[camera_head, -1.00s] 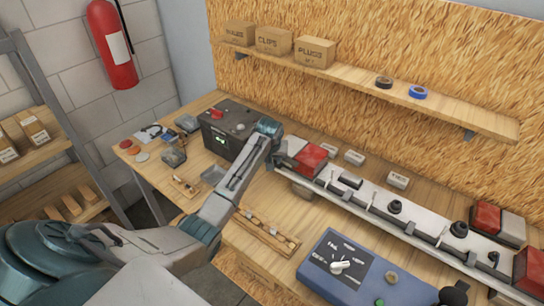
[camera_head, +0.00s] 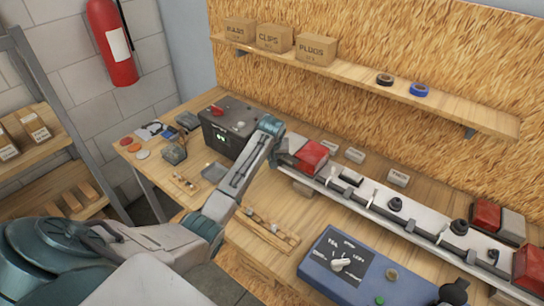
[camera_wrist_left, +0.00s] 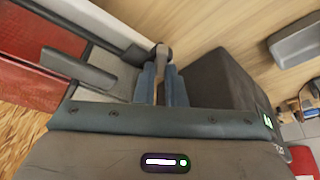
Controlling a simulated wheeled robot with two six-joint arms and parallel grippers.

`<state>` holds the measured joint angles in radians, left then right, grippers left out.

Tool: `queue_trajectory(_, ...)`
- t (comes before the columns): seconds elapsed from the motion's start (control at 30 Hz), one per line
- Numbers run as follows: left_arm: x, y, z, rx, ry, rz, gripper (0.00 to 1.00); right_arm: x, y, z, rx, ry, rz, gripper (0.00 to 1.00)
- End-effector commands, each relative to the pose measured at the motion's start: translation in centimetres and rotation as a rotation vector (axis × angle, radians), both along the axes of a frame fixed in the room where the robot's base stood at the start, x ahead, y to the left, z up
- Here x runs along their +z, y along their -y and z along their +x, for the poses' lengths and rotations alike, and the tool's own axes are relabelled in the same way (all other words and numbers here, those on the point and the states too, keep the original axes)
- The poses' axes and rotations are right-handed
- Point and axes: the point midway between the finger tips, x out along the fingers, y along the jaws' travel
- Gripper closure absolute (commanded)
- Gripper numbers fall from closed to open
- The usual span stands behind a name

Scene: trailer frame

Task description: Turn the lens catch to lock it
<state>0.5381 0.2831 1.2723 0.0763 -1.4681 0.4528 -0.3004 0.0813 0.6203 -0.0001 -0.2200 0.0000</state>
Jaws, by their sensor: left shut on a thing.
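A red lens (camera_head: 312,156) with a pale section beside it sits at the left end of the white light bar (camera_head: 345,194). In the left wrist view, the red lens (camera_wrist_left: 28,85) is at the left. My left gripper (camera_wrist_left: 160,82) is at the lens's end, its two blue-grey fingers shut on a small grey-brown piece, seemingly the lens catch (camera_wrist_left: 161,52). The fingers hide most of the catch, so its angle cannot be told. In the head view, my left wrist hides the fingertips and the catch. My right gripper is out of view.
A black battery-like box (camera_head: 228,128) stands close to the left gripper; it is also in the wrist view (camera_wrist_left: 222,80). A blue tester box (camera_head: 352,268) with a dial stands in front of the bar. A shelf (camera_head: 440,110) with cartons and tape rolls hangs behind.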

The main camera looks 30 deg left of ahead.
Motion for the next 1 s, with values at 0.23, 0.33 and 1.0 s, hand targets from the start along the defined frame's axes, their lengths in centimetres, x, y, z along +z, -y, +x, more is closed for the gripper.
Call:
queue_trajectory(0.23, 0.07, 0.25, 0.19, 0.177, 0.001, 0.000, 1.00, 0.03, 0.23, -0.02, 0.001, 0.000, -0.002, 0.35)
queue_trajectory(0.33, 0.08, 0.34, 0.28, 0.270, 0.000, -0.002, 1.00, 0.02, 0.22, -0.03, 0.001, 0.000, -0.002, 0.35)
queue_trajectory(1.0, 0.03, 0.52, 0.78, 0.828, 0.002, 0.000, 1.00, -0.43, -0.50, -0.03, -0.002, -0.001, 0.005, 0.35)
